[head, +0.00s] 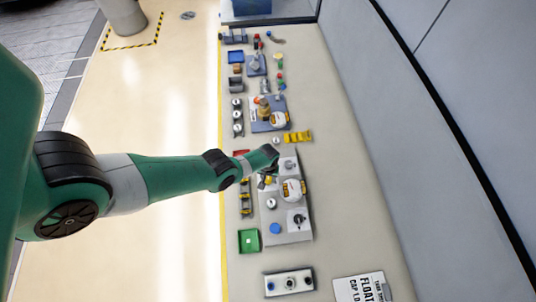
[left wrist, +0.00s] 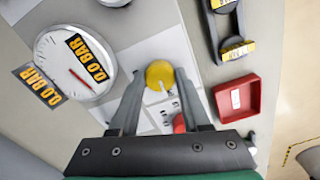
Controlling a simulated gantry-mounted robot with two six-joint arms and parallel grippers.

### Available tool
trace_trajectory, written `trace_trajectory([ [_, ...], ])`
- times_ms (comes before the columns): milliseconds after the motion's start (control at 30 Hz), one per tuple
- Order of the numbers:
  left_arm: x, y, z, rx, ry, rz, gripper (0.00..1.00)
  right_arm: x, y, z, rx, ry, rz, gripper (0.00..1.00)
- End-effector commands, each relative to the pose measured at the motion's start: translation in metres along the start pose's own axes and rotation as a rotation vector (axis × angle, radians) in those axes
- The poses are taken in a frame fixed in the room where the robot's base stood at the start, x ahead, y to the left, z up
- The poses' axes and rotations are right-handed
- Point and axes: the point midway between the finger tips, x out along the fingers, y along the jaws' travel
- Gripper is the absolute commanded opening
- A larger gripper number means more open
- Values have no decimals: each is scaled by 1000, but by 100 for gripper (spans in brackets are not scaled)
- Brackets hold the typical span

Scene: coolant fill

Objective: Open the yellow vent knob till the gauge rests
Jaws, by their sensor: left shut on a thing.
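The yellow vent knob (left wrist: 160,75) is a round cap with a pale pointer mark, on a light panel in the left wrist view. My left gripper (left wrist: 158,85) has its two fingers on either side of the knob and is shut on it. The round white gauge (left wrist: 75,62) is left of the knob, with a red needle and labels reading 0.0 BAR. In the head view the gauge (head: 292,190) sits on the grey panel (head: 295,233), and my left gripper (head: 267,178) is over that panel's left side, mostly hiding the knob. My right gripper is not in view.
A red tray (left wrist: 238,97) and a dark rack with yellow labels (left wrist: 228,30) lie right of the knob. A red part (left wrist: 179,123) is close below it between the fingers.

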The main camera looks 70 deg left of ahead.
Motion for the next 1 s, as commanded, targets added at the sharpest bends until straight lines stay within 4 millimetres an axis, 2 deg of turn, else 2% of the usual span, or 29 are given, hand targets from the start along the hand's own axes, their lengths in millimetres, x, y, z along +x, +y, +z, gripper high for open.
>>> trace_trajectory([
  [567,0,0,0,-38,2,1,0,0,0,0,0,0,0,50],
  [600,0,0,0,-38,2,1,50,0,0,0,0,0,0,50],
  [700,0,0,0,-38,1,0,68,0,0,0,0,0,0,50],
  [767,0,0,0,-38,1,0,76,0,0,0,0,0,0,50],
  [1000,0,0,0,-38,1,0,76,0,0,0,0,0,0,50],
])
